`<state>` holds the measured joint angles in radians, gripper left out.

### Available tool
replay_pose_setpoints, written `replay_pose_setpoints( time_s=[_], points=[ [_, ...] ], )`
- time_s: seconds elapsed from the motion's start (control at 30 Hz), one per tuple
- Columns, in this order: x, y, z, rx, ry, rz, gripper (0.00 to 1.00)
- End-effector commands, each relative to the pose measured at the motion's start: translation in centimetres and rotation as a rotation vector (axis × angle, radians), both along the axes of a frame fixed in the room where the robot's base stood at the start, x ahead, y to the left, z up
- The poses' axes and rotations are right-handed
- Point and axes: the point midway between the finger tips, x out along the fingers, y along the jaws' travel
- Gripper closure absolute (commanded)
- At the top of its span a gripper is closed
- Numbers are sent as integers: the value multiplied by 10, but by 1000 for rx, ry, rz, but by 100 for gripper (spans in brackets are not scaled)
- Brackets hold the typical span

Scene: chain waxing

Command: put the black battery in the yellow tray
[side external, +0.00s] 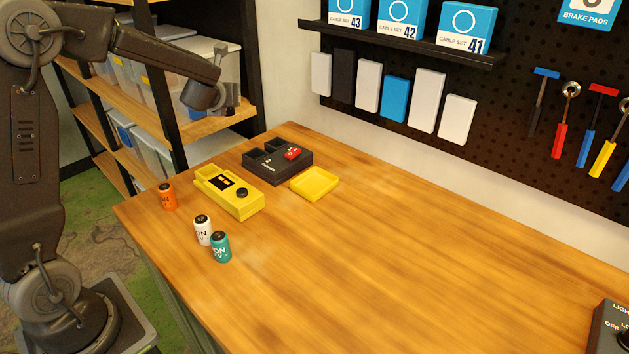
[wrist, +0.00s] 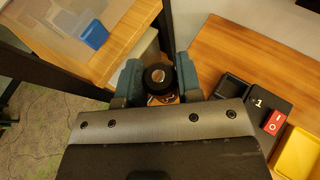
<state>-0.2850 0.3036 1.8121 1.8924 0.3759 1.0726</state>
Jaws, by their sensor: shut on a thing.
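My gripper (wrist: 158,82) is shut on the black battery (wrist: 157,72), whose dark round end with a metal contact faces the wrist camera between the teal fingers. A small orange patch shows just below it; I cannot tell what it belongs to. In the side view my gripper (side external: 222,97) is high up in front of the shelf, left of and above the tray, and the held battery cannot be made out. The square yellow tray (side external: 314,183) lies empty on the table; its edge shows at the right of the wrist view (wrist: 298,155).
A black case with a red switch (side external: 277,160) and a yellow battery holder (side external: 229,192) stand left of the tray. Orange (side external: 168,197), white (side external: 203,230) and teal (side external: 221,246) batteries stand upright near the table's left edge. The table's middle and right are mostly clear.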

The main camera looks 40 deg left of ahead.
Motion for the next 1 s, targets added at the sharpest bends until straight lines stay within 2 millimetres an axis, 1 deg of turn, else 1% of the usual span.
replay_pose_setpoints(
  time_s=[0.47,0.57,0.67,0.8,0.9,1.0],
  points=[
    [0,0,0,1,-1,0,96],
    [2,-10,0,0,-3,-2,96],
    [5,-37,-1,-2,-8,-9,96],
    [3,-88,-4,-3,-10,-11,96],
    [-2,-120,-6,-3,-9,-8,96],
    [-7,-141,-8,-2,-4,-5,96]
  ],
)
